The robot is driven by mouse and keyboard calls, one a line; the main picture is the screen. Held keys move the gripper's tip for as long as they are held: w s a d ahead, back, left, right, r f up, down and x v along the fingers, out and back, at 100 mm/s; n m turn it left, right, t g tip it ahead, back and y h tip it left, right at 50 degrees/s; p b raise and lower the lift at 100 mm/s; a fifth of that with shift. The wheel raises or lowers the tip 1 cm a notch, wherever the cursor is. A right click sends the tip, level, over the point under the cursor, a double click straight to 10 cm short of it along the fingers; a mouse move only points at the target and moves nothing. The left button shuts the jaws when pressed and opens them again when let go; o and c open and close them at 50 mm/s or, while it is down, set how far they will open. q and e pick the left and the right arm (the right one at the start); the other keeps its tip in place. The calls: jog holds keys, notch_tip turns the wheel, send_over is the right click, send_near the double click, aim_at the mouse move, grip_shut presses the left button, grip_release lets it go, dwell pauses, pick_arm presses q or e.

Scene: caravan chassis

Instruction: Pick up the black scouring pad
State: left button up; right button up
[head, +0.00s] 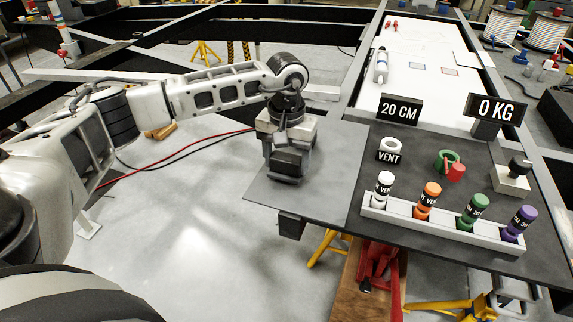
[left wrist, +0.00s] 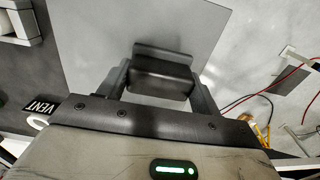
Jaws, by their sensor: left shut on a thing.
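The black scouring pad (left wrist: 160,78) is a small dark block between the two fingers of my left gripper (left wrist: 158,88) in the left wrist view. The fingers press on its two short sides. In the head view my left gripper (head: 284,172) points down over the grey plate, and the dark pad (head: 288,163) shows at its fingers. I cannot tell whether the pad touches the plate or is just above it. My right gripper is in neither view.
The grey plate (head: 335,150) has bare room around the gripper. To its right, a white rack (head: 430,226) holds several coloured-cap bottles.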

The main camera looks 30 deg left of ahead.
pick_arm(q)
jog(key=s+d+r+b, duration=0.1)
jog(key=s+d+r, duration=0.7)
jog(key=s+r, duration=0.3)
jog(key=shift+s+d+r, duration=0.15)
jog(key=shift+s+r, duration=0.05)
jog(key=shift+r, duration=0.05)
